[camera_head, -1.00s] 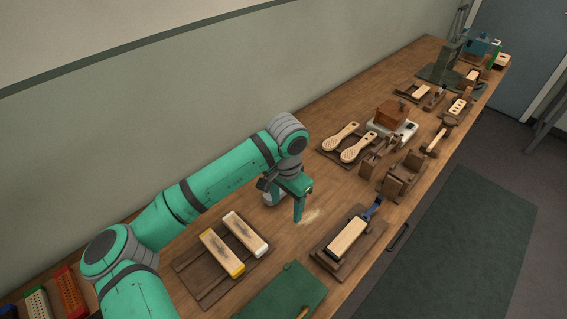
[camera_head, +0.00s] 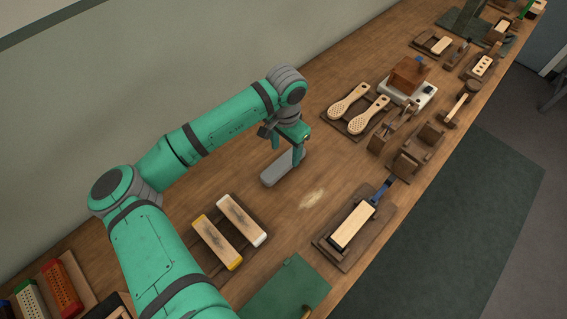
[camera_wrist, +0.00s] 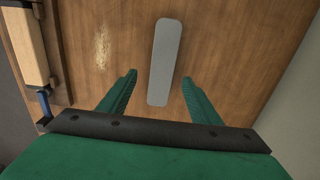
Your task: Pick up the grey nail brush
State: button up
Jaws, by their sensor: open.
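The grey nail brush (camera_head: 283,167) lies on the wooden bench just beyond the two yellow- and white-ended brushes, under my gripper. In the wrist view it is a long, plain grey bar (camera_wrist: 165,62) with rounded ends. My gripper (camera_head: 287,150) is above it, pointing down. In the wrist view the two green fingers (camera_wrist: 159,82) are apart, one on each side of the brush's near end, with a gap on both sides. Nothing is held. The exact height of the fingertips over the bench is hard to tell.
Two pale brushes (camera_head: 242,220) lie on a dark board nearer me. A clamped wooden block (camera_head: 352,224) stands to the right, with a green mat (camera_head: 287,290) in front. Paddle brushes (camera_head: 349,101) lie farther back. Bench around the grey brush is clear, with pale dust (camera_head: 312,198).

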aim_at(283, 162)
jog(key=shift+a+f, duration=0.15)
jog(key=shift+f, duration=1.2)
jog(key=shift+a+f, duration=0.15)
jog(key=shift+f, duration=1.15)
jog(key=c, duration=1.3)
jog(key=shift+r, duration=0.1)
jog(key=shift+r, duration=0.5)
notch_tip(283, 162, up, 2)
jog(key=shift+s+r, duration=0.15)
jog(key=shift+r, duration=0.05)
jog(key=shift+s+d+r, duration=0.15)
jog(key=shift+s+r, duration=1.45)
jog(key=shift+s, duration=0.7)
jog(key=shift+s+d+r, duration=0.2)
jog(key=shift+s+r, duration=1.35)
jog(key=shift+s, duration=0.7)
jog(key=shift+s+d+r, duration=0.15)
jog(key=shift+s+r, duration=1.45)
jog(key=shift+s, duration=0.7)
